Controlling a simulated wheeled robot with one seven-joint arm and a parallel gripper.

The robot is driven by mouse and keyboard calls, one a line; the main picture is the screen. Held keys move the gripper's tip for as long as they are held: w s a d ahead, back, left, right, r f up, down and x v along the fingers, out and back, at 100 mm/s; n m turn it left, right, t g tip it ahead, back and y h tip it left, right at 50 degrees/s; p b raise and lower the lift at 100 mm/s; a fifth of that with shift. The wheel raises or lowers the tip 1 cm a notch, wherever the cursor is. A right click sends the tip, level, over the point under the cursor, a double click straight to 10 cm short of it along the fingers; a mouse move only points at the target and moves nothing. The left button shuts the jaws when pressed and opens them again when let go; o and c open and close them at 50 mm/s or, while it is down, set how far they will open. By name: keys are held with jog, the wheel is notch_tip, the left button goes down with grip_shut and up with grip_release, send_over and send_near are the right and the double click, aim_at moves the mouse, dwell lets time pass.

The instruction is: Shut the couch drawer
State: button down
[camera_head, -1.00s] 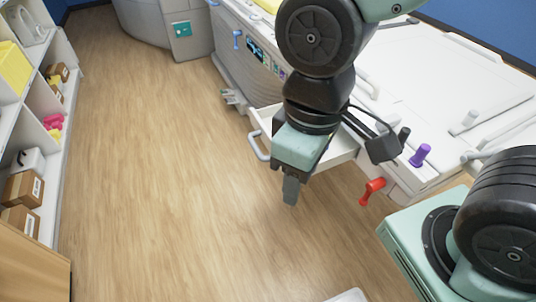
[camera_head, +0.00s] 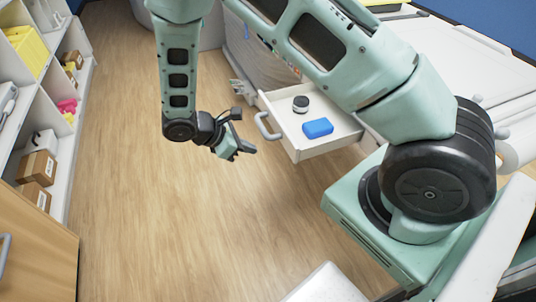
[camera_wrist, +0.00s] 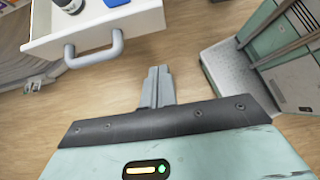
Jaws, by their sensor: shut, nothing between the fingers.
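The couch drawer (camera_head: 290,138) is white and stands pulled out from the couch's side. Its grey loop handle (camera_head: 266,126) is on its front, facing left. A blue block (camera_head: 317,128) and a small round black-and-white item (camera_head: 300,104) lie in it. In the wrist view the drawer front (camera_wrist: 130,22) and handle (camera_wrist: 95,50) are at the upper left. My gripper (camera_head: 248,150) is shut and empty, over the floor just left of the drawer front. In the wrist view its fingers (camera_wrist: 158,85) point toward the drawer's near corner, apart from the handle.
Open shelves (camera_head: 50,110) with boxes line the left side. A wooden cabinet (camera_head: 35,240) stands at the lower left. The wood floor (camera_head: 160,220) between shelves and drawer is clear. The white couch top (camera_head: 450,75) is at the right, partly behind my arm.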

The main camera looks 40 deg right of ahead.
jog(key=p, duration=0.1)
send_near(292, 156)
notch_tip(292, 156, down, 4)
jog(key=shift+s+d+f+p, duration=0.1)
jog(key=shift+s+d+p, duration=0.1)
jog(key=shift+d, duration=0.45)
jog(key=shift+s+d+r+p, duration=0.15)
jog(key=shift+d+p, duration=0.1)
jog(key=shift+d, duration=0.4)
jog(key=shift+s+d+f+p, duration=0.15)
jog(key=shift+d+p, duration=0.05)
jog(key=shift+d, duration=0.5)
